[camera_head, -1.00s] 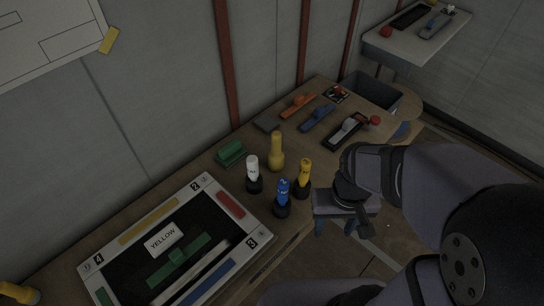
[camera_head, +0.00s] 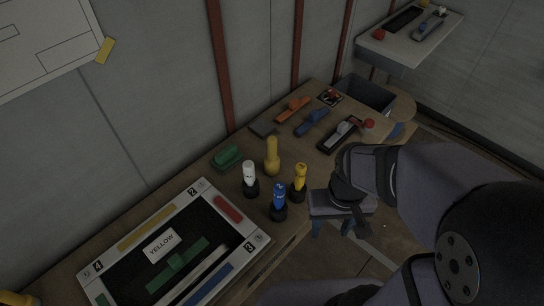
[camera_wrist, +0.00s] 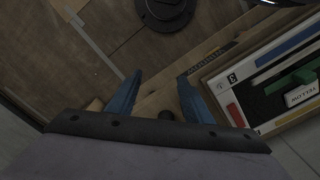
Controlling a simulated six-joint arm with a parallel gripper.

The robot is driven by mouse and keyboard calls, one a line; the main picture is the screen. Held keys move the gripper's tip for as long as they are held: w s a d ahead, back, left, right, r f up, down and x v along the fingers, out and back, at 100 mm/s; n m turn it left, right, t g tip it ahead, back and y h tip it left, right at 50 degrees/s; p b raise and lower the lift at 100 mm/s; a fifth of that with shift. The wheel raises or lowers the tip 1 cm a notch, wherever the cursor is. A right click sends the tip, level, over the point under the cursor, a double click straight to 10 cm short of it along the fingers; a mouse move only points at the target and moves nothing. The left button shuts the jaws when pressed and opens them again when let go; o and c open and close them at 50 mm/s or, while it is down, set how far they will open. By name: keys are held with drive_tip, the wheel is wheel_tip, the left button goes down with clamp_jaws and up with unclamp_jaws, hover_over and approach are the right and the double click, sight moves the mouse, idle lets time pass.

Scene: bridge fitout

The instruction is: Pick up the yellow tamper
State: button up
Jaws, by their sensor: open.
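The yellow tamper (camera_head: 300,177), with a yellow handle and a dark base, stands upright on the wooden bench near its front edge. A blue-handled one (camera_head: 279,197) and a white-handled one (camera_head: 250,175) stand beside it. A taller all-yellow piece (camera_head: 272,157) stands just behind. My gripper (camera_head: 331,234) hangs to the right of the yellow tamper, beyond the bench's front edge, and does not touch it. In the wrist view my gripper (camera_wrist: 160,76) has its two blue fingers apart with nothing held; I cannot make out the yellow tamper there.
A framed board (camera_head: 264,246) with a YELLOW label (camera_head: 160,245) lies at the left of the bench. Green (camera_head: 227,157), orange (camera_head: 292,109) and blue (camera_head: 313,122) pieces lie behind. A dark bin (camera_head: 366,94) is at the far end. The wall borders the bench's back.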

sight(273, 140)
wheel_tip(273, 140, up, 11)
drive_tip(key=p, duration=1)
drive_tip(key=shift+t, duration=0.8)
drive_tip(key=w+a+f+b, duration=0.3)
drive_tip(key=w+a+b, duration=0.1)
drive_tip(key=w, duration=0.5)
drive_tip(key=w+a+f+b, duration=0.3)
drive_tip(key=w+a+b, duration=0.1)
drive_tip(key=w, duration=0.6)
drive_tip(key=w+a+f+b, duration=0.3)
drive_tip(key=w+a+b, duration=0.1)
drive_tip(key=w, duration=0.5)
drive_tip(key=shift+w+a+f, duration=0.1)
drive_tip(key=shift+w+f, duration=0.05)
drive_tip(key=shift+f, duration=0.05)
drive_tip(key=shift+w+a+f, duration=0.1)
drive_tip(key=shift+w+a, duration=0.1)
drive_tip(key=shift+w, duration=0.15)
drive_tip(key=shift+w+f+p, duration=0.1)
drive_tip(key=shift+f+p, duration=0.9)
drive_tip(key=shift+f, duration=0.5)
drive_tip(key=shift+w+f+p, duration=0.2)
drive_tip(key=shift+f+p, duration=0.25)
drive_tip(key=shift+f, duration=0.6)
drive_tip(key=shift+w+f+p, duration=0.2)
drive_tip(key=shift+f+p, duration=0.25)
drive_tip(key=shift+f, duration=0.6)
drive_tip(key=shift+r, duration=0.1)
clamp_jaws()
